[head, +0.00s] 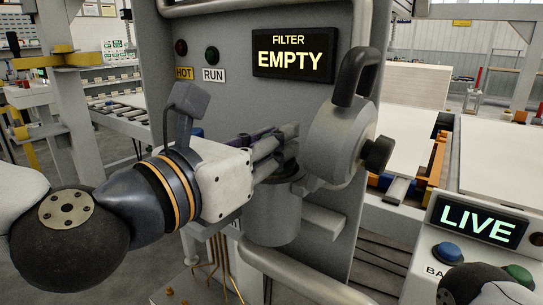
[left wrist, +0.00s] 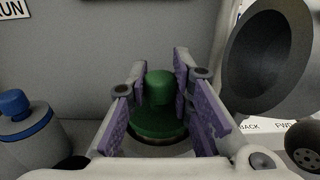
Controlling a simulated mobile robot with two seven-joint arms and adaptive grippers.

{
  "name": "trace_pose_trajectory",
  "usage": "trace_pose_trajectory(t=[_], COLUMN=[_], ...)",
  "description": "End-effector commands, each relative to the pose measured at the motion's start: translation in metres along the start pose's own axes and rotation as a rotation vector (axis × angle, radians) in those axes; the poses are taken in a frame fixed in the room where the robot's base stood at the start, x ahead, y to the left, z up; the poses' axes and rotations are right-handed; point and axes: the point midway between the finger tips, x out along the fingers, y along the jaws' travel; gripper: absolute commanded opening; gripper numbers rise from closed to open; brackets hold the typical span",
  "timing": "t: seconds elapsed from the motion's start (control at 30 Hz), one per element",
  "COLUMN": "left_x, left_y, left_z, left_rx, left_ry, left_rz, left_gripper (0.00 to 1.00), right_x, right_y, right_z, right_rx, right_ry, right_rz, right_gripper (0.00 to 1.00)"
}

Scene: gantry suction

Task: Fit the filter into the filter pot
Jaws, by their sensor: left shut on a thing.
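The filter pot (head: 272,220) is a grey cylinder on the front of the grey machine. Its round lid (head: 335,140) stands swung open on the right, and the lid's dark hollow inside shows in the left wrist view (left wrist: 268,60). My left gripper (head: 290,142) is over the pot's mouth. In the left wrist view its purple-padded fingers are shut on the green filter (left wrist: 159,88), which has a round knob above a wider green disc. A dark rim shows just below the disc. I cannot tell how deep the filter sits in the pot. My right gripper is out of view.
A filter display (head: 294,53) reads EMPTY. A control panel (head: 478,220) reading LIVE, with blue and green buttons, stands at the lower right. A blue-capped container (left wrist: 25,125) is left of the fingers. The open lid stands close on their right.

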Motion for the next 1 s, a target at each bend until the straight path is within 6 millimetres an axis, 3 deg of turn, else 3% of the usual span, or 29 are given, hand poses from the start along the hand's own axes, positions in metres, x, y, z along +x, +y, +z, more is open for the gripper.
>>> trace_pose_trajectory(t=[0.07,0.43,0.47,0.53,1.0], left_x=[0.0005,0.0000,0.0000,-0.0001,-0.0001], left_y=[0.0003,0.0002,0.0001,0.0001,-0.0002], left_z=[-0.0126,-0.0151,-0.0157,-0.0147,-0.0104], left_rx=[-0.003,-0.001,-0.001,0.000,0.001], left_ry=[0.002,-0.001,0.000,-0.001,-0.001], left_rz=[0.000,0.000,0.000,0.000,-0.001], left_gripper=[0.00,0.00,0.23,0.39,0.41], right_x=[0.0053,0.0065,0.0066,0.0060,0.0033], right_y=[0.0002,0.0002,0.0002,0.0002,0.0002], right_z=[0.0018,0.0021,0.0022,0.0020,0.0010], right_rx=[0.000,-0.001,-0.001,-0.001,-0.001], right_ry=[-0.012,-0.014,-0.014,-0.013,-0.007], right_rz=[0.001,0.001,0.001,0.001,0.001], right_gripper=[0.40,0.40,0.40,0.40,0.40])
